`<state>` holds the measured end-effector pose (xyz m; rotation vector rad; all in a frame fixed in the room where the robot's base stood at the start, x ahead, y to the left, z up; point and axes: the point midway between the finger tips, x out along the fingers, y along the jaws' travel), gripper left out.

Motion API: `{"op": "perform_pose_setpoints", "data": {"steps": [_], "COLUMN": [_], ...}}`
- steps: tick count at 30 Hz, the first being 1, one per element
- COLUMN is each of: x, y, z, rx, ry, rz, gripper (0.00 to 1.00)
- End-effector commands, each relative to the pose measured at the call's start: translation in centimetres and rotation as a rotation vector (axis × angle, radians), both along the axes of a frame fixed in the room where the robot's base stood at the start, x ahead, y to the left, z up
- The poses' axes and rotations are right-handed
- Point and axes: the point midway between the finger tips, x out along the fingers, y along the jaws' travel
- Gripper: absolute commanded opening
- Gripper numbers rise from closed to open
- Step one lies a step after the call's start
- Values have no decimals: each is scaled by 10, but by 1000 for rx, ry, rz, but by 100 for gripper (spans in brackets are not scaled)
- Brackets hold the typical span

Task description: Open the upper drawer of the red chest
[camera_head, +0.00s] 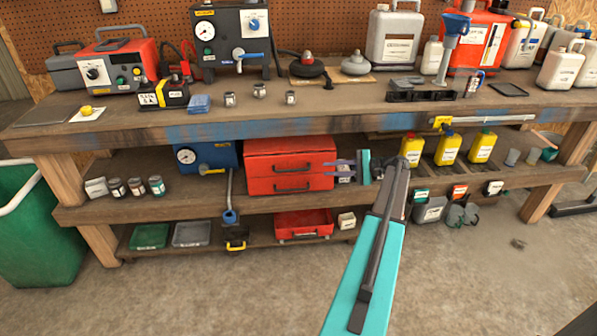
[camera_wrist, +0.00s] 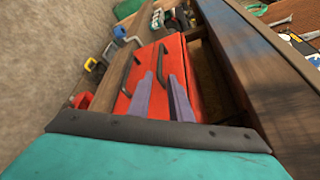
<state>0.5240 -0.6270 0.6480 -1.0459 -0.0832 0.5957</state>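The red chest (camera_head: 262,178) sits on the middle shelf under the bench top, with two drawers, each with a dark bar handle. Its front also shows, turned sideways, in the wrist view (camera_wrist: 172,50). Both drawers look shut. The upper drawer's handle (camera_head: 293,168) is the right-hand one in the wrist view (camera_wrist: 164,58). My gripper (camera_head: 326,169) reaches in from the right at the chest's right front. Its purple fingers are apart, and in the wrist view (camera_wrist: 160,74) the upper handle lines up between them. I cannot tell whether they touch it.
The bench top (camera_head: 350,107) overhangs the chest. A blue gauge box (camera_head: 208,157) stands left of it and yellow bottles (camera_head: 448,148) stand to the right. The floor in front is clear.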

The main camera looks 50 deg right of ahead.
Motion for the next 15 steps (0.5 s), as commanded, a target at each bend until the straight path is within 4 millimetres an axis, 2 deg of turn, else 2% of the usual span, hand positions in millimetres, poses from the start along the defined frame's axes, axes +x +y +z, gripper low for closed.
{"op": "perform_pose_setpoints", "data": {"steps": [10, 15], "x": [3, 11], "y": [2, 8], "z": [-1, -3], "rx": [0, 0], "ry": [1, 1], "rz": [3, 4], "gripper": [19, 19]}}
